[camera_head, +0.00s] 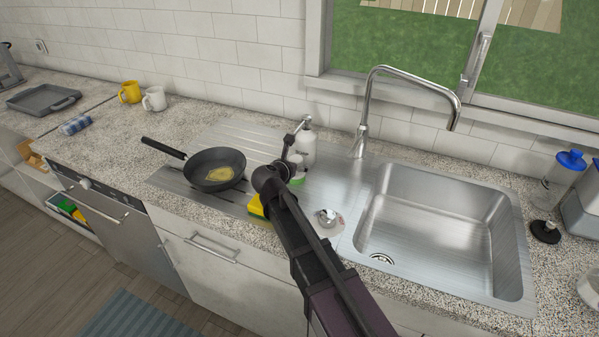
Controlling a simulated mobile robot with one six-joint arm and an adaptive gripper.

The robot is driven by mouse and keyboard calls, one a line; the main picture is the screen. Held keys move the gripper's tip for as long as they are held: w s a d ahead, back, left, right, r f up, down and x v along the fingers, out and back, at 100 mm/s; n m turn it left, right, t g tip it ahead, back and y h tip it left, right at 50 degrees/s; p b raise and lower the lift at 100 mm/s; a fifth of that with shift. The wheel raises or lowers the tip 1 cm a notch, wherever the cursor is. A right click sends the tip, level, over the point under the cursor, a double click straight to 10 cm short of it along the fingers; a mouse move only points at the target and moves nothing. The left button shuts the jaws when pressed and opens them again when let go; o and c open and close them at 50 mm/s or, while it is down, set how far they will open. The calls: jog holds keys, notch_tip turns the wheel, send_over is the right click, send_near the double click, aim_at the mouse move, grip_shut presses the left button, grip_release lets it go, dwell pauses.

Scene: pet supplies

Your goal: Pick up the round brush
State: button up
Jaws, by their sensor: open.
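A small round item with a shiny knob on a pale base (326,217) sits on the steel strip left of the sink basin; it looks like the round brush, though it is too small to be sure. My arm comes up from the bottom and passes just left of it. My gripper (288,156) is at the arm's far end, behind and left of this item and apart from it, in front of a grey pump bottle (306,150). The fingers are small and dark here, appear open, and nothing shows between them. A white and green item (298,179) is partly hidden beside the wrist.
A black frying pan (215,171) with something yellow in it stands on the drainer to the left. A yellow sponge (256,207) is partly behind my arm. The sink basin (430,225) is empty, with a tall faucet (363,125) behind. A blue-lidded container (568,165) stands right.

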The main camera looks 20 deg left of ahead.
aim_at(296, 158)
jog(key=c, duration=1.3)
jog(key=shift+o, duration=0.2)
jog(key=shift+r, duration=0.2)
notch_tip(296, 158, up, 3)
jog(key=p, duration=0.3)
jog(key=d, duration=0.6)
jog(key=s+d, duration=0.1)
jog(key=d, duration=1.1)
jog(key=shift+s, duration=0.25)
